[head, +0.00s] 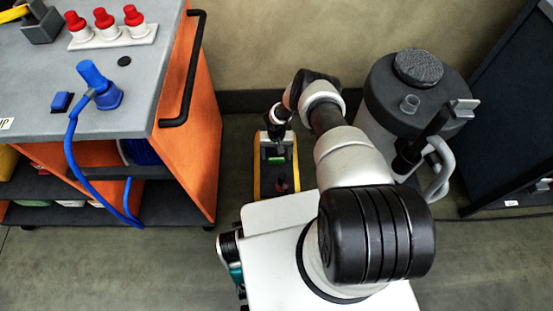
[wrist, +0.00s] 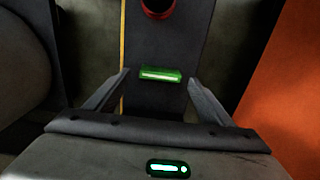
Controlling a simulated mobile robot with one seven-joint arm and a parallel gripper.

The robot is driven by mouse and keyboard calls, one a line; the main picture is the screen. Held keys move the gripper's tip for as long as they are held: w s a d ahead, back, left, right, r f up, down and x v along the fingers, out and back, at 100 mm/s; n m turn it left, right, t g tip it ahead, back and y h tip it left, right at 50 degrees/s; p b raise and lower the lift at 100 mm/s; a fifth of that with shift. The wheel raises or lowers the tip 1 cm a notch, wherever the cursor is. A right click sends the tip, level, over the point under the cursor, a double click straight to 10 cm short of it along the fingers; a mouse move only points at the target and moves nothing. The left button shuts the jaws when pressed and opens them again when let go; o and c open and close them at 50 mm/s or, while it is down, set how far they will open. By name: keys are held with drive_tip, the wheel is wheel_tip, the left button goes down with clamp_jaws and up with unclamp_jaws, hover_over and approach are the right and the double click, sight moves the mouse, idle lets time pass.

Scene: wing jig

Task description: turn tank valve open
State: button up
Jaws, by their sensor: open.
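My gripper (wrist: 160,75) is open and empty in the wrist view, with one finger on each side. A small green block-shaped piece (wrist: 161,74) shows between the fingertips, on a dark strip-like body (wrist: 155,45); contact cannot be told. The same green piece (head: 276,159) shows in the head view on a low yellow-edged unit (head: 257,180) on the floor. A red round part (wrist: 158,8) is at the top of the wrist view. A large grey tank (head: 375,122) with a dark top stands at the right. I cannot tell which part is the tank valve.
An orange and grey cart (head: 195,150) stands left, with a blue fitting and hose (head: 70,150) and several coloured items. A dark panel (head: 520,110) stands far right. The wall (head: 300,40) is close behind. Open floor (head: 120,265) lies at the lower left.

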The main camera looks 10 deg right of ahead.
sight(277, 161)
drive_tip(key=shift+f+b, duration=0.35)
drive_tip(key=shift+f, duration=0.95)
drive_tip(key=c, duration=1)
drive_tip(key=shift+c, duration=0.2)
